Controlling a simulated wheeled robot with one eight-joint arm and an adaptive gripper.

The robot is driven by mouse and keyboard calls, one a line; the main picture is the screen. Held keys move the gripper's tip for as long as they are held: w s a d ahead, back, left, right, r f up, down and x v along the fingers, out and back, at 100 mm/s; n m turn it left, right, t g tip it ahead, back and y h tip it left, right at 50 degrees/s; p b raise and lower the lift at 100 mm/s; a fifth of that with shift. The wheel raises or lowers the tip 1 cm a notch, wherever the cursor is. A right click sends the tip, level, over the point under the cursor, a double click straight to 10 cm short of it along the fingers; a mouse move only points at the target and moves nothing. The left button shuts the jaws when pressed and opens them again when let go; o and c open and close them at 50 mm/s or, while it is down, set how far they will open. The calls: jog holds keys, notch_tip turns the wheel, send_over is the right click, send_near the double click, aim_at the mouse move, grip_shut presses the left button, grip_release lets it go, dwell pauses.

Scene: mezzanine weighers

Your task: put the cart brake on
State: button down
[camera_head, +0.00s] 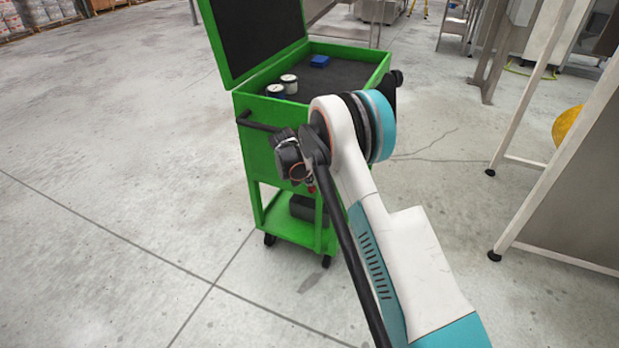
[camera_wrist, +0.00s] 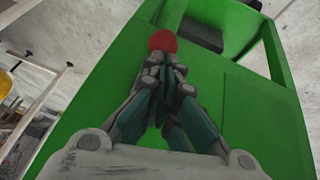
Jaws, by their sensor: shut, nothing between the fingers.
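The green cart (camera_head: 262,153) stands ahead of me, its lid raised and a lower shelf under its body. A round red knob (camera_wrist: 163,41) is at the cart's green panel in the wrist view. A small bit of red (camera_head: 311,189) also shows beside my arm's end in the head view. My gripper (camera_wrist: 166,62) is shut and empty, with its fingertips right at the lower edge of the red knob. I cannot tell whether they touch it. The fingertips hide part of the knob, and whatever carries it is not visible.
Two small jars (camera_head: 289,84) and a blue block (camera_head: 320,61) lie in the cart's open top. A dark box (camera_head: 303,208) sits on its lower shelf. Metal frames and a machine (camera_head: 575,185) stand to the right. The concrete floor (camera_head: 110,180) at left is clear.

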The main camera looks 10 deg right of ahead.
jog(key=shift+s+a+f+b, duration=0.15)
jog(key=shift+s+f+b, duration=0.1)
jog(key=shift+f, duration=0.5)
jog(key=shift+s+a+f+b, duration=0.15)
jog(key=shift+f+b, duration=0.1)
jog(key=shift+f, duration=0.45)
